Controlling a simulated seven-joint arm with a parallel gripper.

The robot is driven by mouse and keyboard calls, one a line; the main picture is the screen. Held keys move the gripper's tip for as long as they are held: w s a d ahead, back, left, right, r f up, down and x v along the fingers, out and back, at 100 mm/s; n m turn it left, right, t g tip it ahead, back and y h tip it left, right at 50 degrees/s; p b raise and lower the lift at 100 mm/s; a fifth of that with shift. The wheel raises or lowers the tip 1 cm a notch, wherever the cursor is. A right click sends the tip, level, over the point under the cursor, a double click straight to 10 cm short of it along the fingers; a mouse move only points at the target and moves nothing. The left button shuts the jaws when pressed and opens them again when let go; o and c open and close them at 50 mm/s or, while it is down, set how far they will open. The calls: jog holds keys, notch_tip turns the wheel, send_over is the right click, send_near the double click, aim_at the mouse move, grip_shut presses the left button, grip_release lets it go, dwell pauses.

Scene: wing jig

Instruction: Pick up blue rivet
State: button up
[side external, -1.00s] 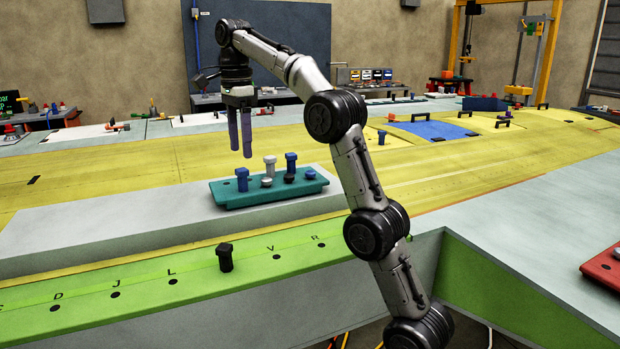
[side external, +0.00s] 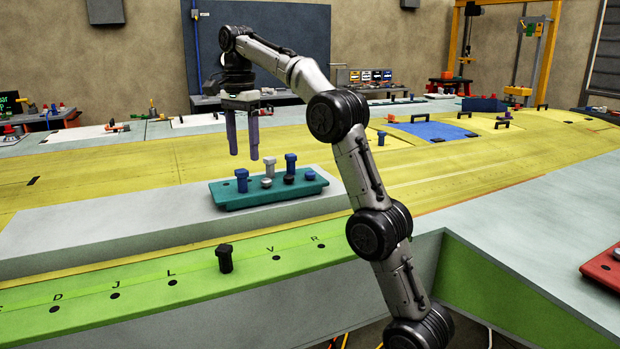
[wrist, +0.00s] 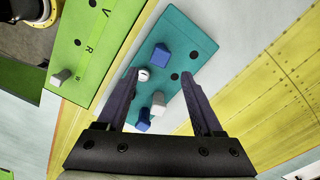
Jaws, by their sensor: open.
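A teal tray (side external: 235,201) holds several upright rivets. In the side external view, one blue rivet (side external: 242,180) stands at the tray's left end and another blue rivet (side external: 291,164) at the back. A white rivet (side external: 270,167) stands between them. In the wrist view, one blue rivet (wrist: 160,57) is beyond the fingertips and another blue rivet (wrist: 142,121) is close to the gripper's base, beside a white rivet (wrist: 158,103). My gripper (side external: 244,157) is open and empty, pointing down above the tray's left part. Its fingers (wrist: 158,74) frame the tray in the wrist view.
A black rivet (side external: 225,257) stands on the green lettered strip (side external: 130,290) in front. The tray rests on a pale grey block (side external: 110,222). The yellow panel (side external: 100,165) behind is clear near the tray. A red tray (side external: 603,268) is at the right edge.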

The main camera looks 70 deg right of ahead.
jog(key=s+d+n, duration=0.2)
jog(key=s+d, duration=0.3)
jog(key=d, duration=0.1)
jog(key=m, duration=0.1)
send_over(310, 172)
notch_tip(310, 172, down, 7)
jog(key=shift+f, duration=0.2)
grip_shut()
